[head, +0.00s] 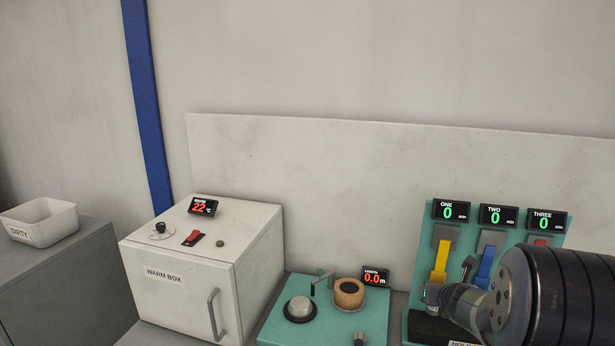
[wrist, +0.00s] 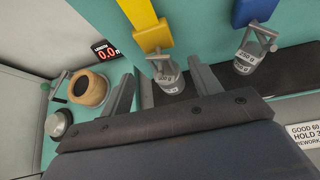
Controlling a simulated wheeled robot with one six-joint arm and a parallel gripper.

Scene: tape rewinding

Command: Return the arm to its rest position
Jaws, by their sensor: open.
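My gripper (wrist: 164,88) is open in the wrist view, with its two grey fingers apart. A metal weight (wrist: 168,78) hanging from a yellow strap (wrist: 144,22) shows between the fingers, with no visible contact; its depth relative to them is unclear. A second weight (wrist: 248,62) hangs from a blue strap (wrist: 255,10) to the right of the fingers. In the head view, my dark ribbed arm end covers the lower right, in front of the teal station (head: 424,240). The fingers cannot be made out clearly there.
The teal winder (head: 330,327) with a tan roll (head: 349,293) and length display (head: 375,278) reading 0.0 stands left of the station. A white warm box (head: 185,285) stands further left. A bin marked DIRTY (head: 42,221) is at far left. The air above is clear.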

